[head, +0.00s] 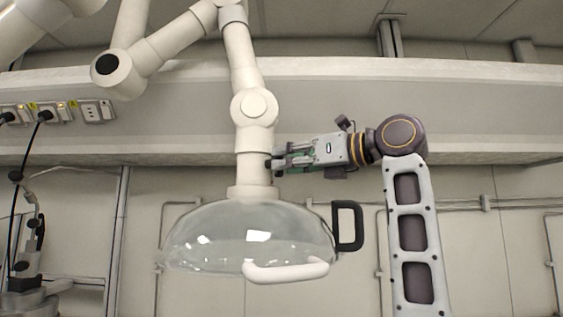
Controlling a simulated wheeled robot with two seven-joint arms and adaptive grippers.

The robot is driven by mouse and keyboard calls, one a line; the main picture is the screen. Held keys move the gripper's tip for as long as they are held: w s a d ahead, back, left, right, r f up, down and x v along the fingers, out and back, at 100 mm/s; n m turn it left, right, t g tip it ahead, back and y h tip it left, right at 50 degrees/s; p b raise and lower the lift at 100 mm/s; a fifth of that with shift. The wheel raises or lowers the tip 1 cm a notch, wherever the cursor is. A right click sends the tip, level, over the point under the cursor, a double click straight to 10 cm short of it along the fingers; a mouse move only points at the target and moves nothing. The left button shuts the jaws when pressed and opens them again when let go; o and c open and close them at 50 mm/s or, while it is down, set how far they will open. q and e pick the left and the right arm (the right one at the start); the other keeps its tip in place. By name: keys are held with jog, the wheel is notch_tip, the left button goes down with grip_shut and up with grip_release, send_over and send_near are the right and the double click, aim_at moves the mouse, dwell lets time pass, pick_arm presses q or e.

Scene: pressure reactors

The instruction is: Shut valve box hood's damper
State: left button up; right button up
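The hood (205,235) is a clear dome hanging from a jointed white duct arm (253,145), with a white bar handle (285,271) at its front rim. A black loop handle (358,226) shows at its right side. The finger gap is too small to read.
A pale wall beam (480,95) runs across behind the duct arm. Power sockets with black plugs (44,115) are on it at the left. Dark equipment with cables (30,275) stands at the lower left. The space right of my raised arm looks free.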

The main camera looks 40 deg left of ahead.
pick_arm(q)
jog(key=d, duration=0.9)
jog(key=shift+w, duration=0.45)
